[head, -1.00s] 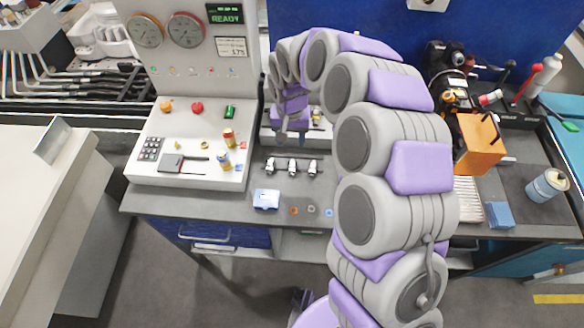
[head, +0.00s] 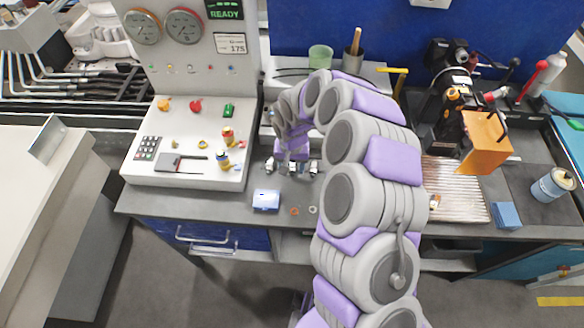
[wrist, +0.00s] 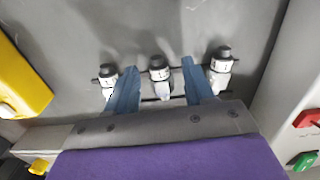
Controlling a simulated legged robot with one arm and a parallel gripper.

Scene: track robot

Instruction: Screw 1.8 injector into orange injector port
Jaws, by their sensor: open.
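Three white injectors with dark caps stand in a row on a grey surface: the left one (wrist: 107,78), middle one (wrist: 160,72) and right one (wrist: 221,68) in the wrist view. Their labels are too small to read surely. My gripper (wrist: 160,66) is open, its blue fingers on either side of the middle injector; I cannot tell whether they touch it. In the head view my gripper (head: 292,148) is just above the injector row (head: 314,167). An orange ring-like piece (head: 294,211) lies at the bench front; I cannot tell whether it is the orange port.
A grey console (head: 190,140) with gauges and knobs stands left of the injectors. A blue-white box (head: 265,199) lies in front. A ribbed tray (head: 462,195) and an orange block (head: 485,140) are to the right. A green cup (head: 320,57) stands behind.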

